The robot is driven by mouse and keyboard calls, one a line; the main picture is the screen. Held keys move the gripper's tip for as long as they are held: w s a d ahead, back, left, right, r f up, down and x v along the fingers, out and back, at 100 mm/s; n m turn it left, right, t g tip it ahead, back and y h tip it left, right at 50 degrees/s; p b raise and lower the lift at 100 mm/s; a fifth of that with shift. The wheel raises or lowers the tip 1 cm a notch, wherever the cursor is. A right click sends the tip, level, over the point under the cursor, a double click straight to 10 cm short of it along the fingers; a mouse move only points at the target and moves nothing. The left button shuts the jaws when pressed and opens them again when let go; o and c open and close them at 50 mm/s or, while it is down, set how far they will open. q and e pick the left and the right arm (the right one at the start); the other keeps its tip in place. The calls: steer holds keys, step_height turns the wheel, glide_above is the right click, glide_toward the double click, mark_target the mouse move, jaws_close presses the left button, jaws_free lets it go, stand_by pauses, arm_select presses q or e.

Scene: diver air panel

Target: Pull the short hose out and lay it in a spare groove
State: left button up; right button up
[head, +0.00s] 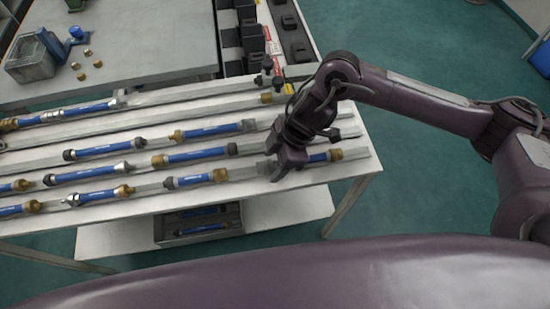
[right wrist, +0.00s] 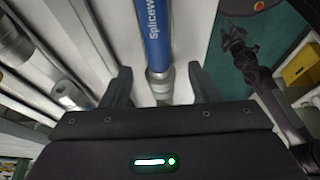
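Several blue hoses with metal end fittings lie in the grooves of a pale rack (head: 360,150). I cannot tell for sure that this is the short hose. In the right wrist view, the blue hose (right wrist: 155,35) and its grey metal fitting lie between the two spread fingers of my right gripper (right wrist: 161,90). The fingers are open, and no contact shows. Part of the hose is hidden behind the gripper in the head view.
Other blue hoses (head: 195,154) lie end to end in neighbouring grooves. Some groove stretches towards the back (head: 200,101) look bare. Black blocks (head: 245,40) stand behind the rack. A tray (head: 200,236) with hoses sits on the lower shelf. A metal basket (head: 30,62) stands back left.

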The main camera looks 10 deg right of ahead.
steer(key=v, duration=0.8)
steer(key=shift+f, duration=0.1)
